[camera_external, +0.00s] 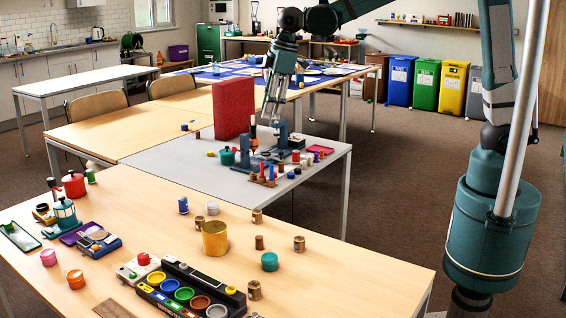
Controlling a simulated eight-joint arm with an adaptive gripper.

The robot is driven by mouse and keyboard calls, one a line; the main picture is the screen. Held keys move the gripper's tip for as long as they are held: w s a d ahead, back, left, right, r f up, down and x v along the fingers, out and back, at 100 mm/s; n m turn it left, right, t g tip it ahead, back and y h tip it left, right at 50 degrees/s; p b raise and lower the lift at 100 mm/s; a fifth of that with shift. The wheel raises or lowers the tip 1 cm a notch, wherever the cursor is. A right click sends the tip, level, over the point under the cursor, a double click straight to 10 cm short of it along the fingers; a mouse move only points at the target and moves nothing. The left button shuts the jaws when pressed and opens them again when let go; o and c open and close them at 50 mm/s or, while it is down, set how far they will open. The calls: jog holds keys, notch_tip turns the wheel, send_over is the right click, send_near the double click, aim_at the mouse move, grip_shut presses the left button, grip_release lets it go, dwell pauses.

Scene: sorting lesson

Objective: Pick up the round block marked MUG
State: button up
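My gripper (272,122) points down above the far part of the grey-topped table (175,158), over a cluster of small items. Its fingertips are small here, and I cannot tell whether they are open or shut, or touching anything. Several small round wooden blocks stand on the near table, among them one at its middle (257,216), one at its right (299,244) and one near the front (254,290). Some carry dark marks, too small to read. I cannot tell which round block says MUG.
A red upright panel (233,109) stands left of my gripper. Blue-grey stands (282,134) and small coloured pieces crowd below it. The near table holds a gold tin (215,238), a black tray of coloured cups (188,290) and a red pot (74,185).

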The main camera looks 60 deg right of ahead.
jog(key=w+a+f+n+g, duration=0.1)
jog(key=w+a+f+n, duration=0.15)
jog(key=a+f, duration=0.4)
jog(key=w+a+f+n, duration=0.1)
jog(key=w+a+f, duration=0.2)
jog(key=a, duration=0.6)
jog(key=n+g+p, duration=0.1)
jog(key=n, duration=0.2)
send_over(200, 218)
jog(key=d, duration=0.1)
jog(key=shift+h, duration=0.4)
jog(key=f, duration=1.2)
jog(key=shift+w+f, duration=0.15)
jog(key=shift+w, duration=0.15)
jog(key=shift+s+a+f+n+g, duration=0.1)
jog(key=shift+a+f+n+g, duration=0.2)
jog(key=shift+a+f, duration=0.15)
jog(key=shift+f, duration=0.15)
jog(key=shift+f, duration=1.15)
jog(key=shift+f, duration=0.15)
jog(key=shift+s+a+f+b, duration=0.15)
jog(key=shift+f+b, duration=0.75)
jog(key=shift+f, duration=1.6)
jog(key=shift+c, duration=0.6)
